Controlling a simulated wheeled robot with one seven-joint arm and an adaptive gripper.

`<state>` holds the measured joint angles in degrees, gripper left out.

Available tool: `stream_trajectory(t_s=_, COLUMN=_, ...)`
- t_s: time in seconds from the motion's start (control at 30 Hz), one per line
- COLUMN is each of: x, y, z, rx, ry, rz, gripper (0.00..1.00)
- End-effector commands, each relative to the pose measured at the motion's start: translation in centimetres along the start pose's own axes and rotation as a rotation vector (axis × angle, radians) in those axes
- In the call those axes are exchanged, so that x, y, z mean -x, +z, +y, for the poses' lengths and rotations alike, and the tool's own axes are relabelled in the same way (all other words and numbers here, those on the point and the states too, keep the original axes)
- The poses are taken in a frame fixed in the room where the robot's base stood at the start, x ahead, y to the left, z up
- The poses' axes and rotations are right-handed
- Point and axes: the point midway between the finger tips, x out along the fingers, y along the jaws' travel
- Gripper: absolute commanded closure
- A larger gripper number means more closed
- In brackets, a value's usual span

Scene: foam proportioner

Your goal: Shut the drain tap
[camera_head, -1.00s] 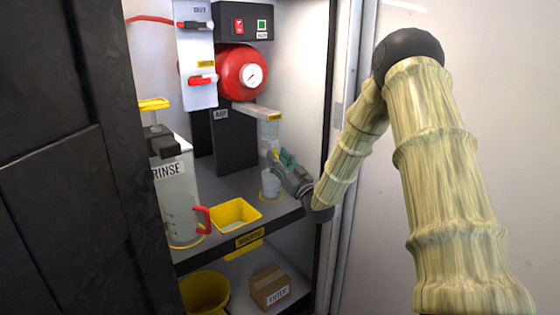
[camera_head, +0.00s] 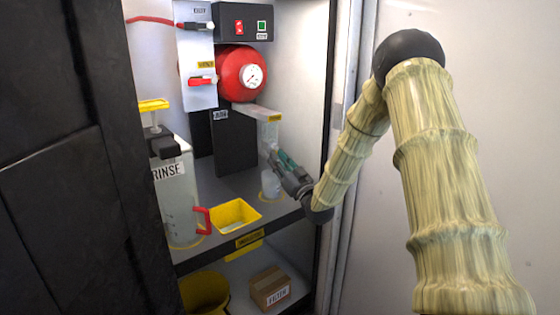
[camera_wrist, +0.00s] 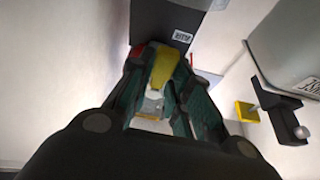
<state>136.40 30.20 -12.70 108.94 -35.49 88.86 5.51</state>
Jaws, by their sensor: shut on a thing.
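A small clear cup (camera_head: 271,184) stands on the shelf below my gripper.
A yellow tray (camera_head: 236,214) and a RINSE jug (camera_head: 178,190) with a red handle stand to the left. A red round tank (camera_head: 240,74) with a gauge is above. The cabinet's right edge is close to my arm. A FILTER box (camera_head: 270,288) is on the lower shelf.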

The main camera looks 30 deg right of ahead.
Motion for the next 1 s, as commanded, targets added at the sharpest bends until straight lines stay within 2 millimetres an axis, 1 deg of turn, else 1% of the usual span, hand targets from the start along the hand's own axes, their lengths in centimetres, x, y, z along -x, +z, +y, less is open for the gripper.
stream_trajectory(t_s=0.33, x=0.1, y=0.0, z=-0.1, rx=-0.036, ry=0.016, rz=-0.002, gripper=1.0)
stream_trajectory(t_s=0.53, x=0.0, y=-0.1, z=-0.5, rx=-0.111, ry=0.046, rz=-0.003, gripper=1.0)
stream_trajectory(t_s=0.67, x=0.0, y=-0.3, z=-0.9, rx=-0.203, ry=0.084, rz=-0.003, gripper=1.0)
stream_trajectory(t_s=1.0, x=-0.1, y=-0.8, z=-2.0, rx=-0.5, ry=0.209, rz=-0.002, gripper=1.0)
